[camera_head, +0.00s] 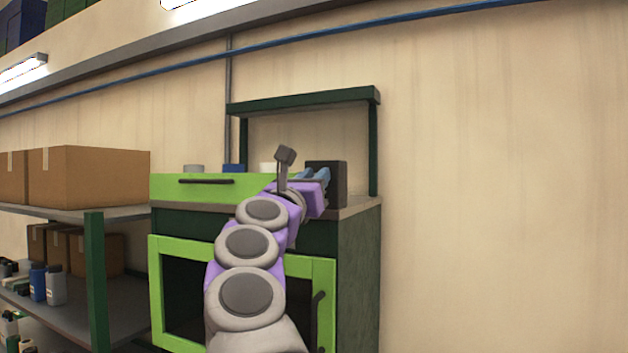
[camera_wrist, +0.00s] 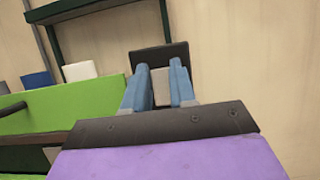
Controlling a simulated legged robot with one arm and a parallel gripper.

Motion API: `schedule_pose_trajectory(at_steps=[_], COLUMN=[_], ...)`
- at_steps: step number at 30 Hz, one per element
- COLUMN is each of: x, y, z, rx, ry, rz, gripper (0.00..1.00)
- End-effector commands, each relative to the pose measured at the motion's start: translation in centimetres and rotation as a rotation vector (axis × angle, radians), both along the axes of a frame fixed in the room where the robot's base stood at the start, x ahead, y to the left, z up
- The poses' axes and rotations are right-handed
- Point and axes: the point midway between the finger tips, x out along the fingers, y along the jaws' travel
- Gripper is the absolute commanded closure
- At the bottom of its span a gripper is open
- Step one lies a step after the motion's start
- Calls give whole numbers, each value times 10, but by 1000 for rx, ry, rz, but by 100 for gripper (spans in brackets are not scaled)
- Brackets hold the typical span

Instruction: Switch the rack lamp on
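A dark box (camera_head: 340,180) stands at the right end of the worktop of a green cabinet. It also shows in the wrist view (camera_wrist: 160,55), with a pale grey patch (camera_wrist: 161,88) low on its face; I cannot tell whether this is a switch. My gripper (camera_head: 318,175) is in front of the box. Its two blue fingers are apart in the wrist view (camera_wrist: 160,85), with the pale patch visible between them. I cannot tell whether they touch it. Above the worktop is a dark green rack shelf (camera_head: 305,100) on posts. No lit lamp shows on it.
The cabinet has a light green drawer front (camera_head: 215,187) and a light green framed door (camera_head: 154,290). White and blue items (camera_head: 234,168) stand behind the drawer front. A shelf at left holds cardboard boxes (camera_head: 88,175) and bottles. The wall at right is bare.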

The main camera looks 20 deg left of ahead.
Motion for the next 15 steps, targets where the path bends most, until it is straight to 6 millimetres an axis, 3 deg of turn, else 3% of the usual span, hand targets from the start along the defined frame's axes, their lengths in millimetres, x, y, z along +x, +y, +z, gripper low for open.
schedule_pose_trajectory(at_steps=[8, 15], x=[1, 0], y=[1, -4], z=[-2, 1], rx=[-1, 2], ry=[3, 1], rz=[2, 0], gripper=[50, 49])
